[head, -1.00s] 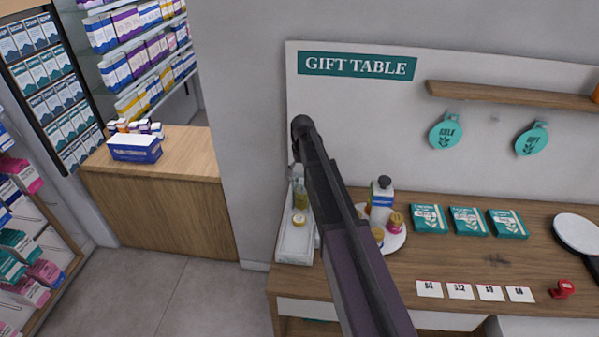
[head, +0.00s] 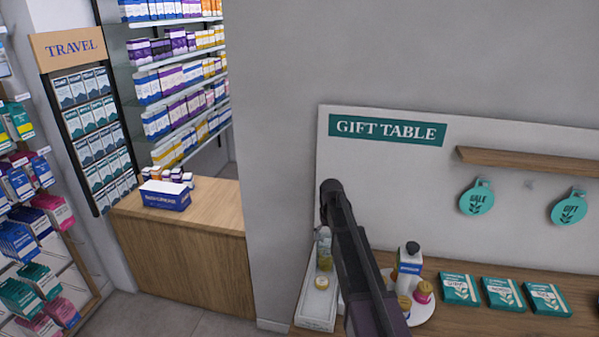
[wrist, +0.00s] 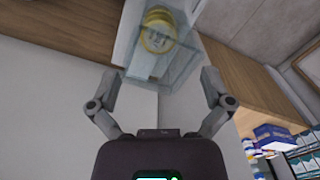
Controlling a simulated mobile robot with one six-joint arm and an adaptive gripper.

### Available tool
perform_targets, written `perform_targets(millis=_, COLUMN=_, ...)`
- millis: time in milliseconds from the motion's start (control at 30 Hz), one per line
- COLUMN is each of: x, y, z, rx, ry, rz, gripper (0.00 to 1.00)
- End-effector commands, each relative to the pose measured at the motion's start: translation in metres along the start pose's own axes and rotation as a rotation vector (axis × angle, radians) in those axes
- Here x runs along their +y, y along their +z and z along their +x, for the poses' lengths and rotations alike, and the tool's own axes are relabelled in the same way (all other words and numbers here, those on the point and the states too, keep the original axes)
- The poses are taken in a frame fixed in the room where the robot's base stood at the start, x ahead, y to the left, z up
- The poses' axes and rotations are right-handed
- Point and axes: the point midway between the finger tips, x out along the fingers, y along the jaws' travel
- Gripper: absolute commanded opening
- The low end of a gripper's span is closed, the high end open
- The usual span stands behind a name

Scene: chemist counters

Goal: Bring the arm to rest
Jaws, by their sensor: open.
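My gripper (wrist: 160,84) shows in the wrist view with its two grey fingers spread wide apart. Nothing is held between them. Beyond the fingertips is a clear, glass-like object (wrist: 178,72) with a yellow round item (wrist: 158,36) showing at it. I cannot tell how far it is from the fingers. In the head view my dark arm (head: 362,265) rises from the bottom edge in front of the gift table (head: 455,318). The fingers cannot be made out there.
A white tray (head: 314,312) with a clear bottle (head: 325,250) stands left of my arm. A round white board (head: 428,308) with a pump bottle (head: 409,264) is at its right. Several green boxes (head: 460,289) lie further right. A wooden counter (head: 190,255) stands at left.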

Motion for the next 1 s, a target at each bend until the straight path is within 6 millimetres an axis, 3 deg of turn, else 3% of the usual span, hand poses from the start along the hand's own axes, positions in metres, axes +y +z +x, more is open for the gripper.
perform_targets(millis=267, x=-0.014, y=0.074, z=0.017, rx=0.000, ry=0.000, rz=0.035, gripper=1.00)
perform_targets(millis=700, x=-0.041, y=0.222, z=0.046, rx=-0.001, ry=0.002, rz=0.116, gripper=1.00)
perform_targets(millis=833, x=-0.046, y=0.252, z=0.052, rx=-0.001, ry=0.002, rz=0.135, gripper=1.00)
perform_targets(millis=1000, x=-0.049, y=0.271, z=0.055, rx=-0.001, ry=0.002, rz=0.148, gripper=1.00)
